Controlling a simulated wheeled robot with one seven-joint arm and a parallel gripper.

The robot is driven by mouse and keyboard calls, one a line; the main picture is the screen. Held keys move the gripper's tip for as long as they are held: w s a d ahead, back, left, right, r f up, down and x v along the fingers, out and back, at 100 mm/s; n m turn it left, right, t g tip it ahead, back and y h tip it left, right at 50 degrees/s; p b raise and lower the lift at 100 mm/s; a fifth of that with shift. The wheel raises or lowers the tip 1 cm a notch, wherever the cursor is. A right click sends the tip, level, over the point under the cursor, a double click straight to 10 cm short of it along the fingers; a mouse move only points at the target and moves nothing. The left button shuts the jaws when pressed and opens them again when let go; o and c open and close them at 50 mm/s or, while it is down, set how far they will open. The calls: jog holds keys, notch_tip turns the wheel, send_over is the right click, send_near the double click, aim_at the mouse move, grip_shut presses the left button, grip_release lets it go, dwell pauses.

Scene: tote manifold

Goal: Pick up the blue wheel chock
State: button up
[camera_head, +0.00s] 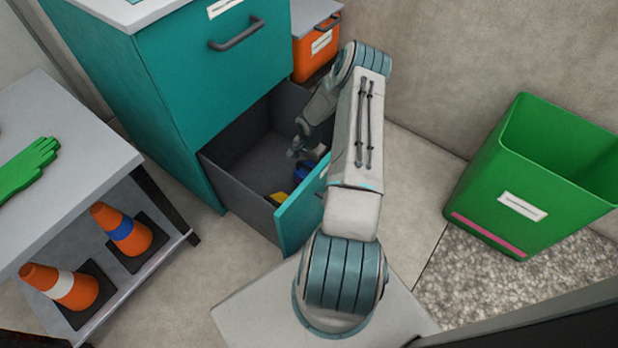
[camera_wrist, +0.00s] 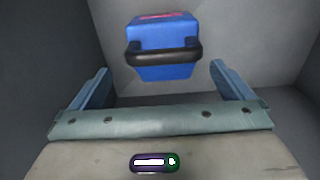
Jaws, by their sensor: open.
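A blue block with a dark band across its side and a pink mark on top, which I take for the blue wheel chock (camera_wrist: 165,33), is in the upper middle of the wrist view. In the head view a blue thing (camera_head: 303,171) shows in the open lower drawer, partly hidden by my arm. My gripper (camera_wrist: 159,68) is open, one finger to each side of the block in the picture, and appears empty. Contact is not visible. In the head view my gripper (camera_head: 300,150) reaches down into the drawer.
The drawer (camera_head: 232,193) has dark grey walls and a teal front (camera_head: 298,216). A yellow thing (camera_head: 279,197) lies near that front. The teal cabinet (camera_head: 185,85) rises behind it. A green bin (camera_head: 540,170) stands right; a shelf table (camera_head: 75,135) with cones stands left.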

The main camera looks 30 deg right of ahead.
aim_at(303, 169)
jog(key=f+b, duration=0.1)
jog(key=f, duration=0.1)
jog(key=f+b, duration=0.1)
jog(key=f, duration=0.1)
jog(key=f+b, duration=0.1)
jog(key=f, duration=0.1)
jog(key=shift+w+d+f, duration=0.15)
jog(key=shift+w+f, duration=0.05)
jog(key=shift+w, duration=0.15)
jog(key=c, duration=1.1)
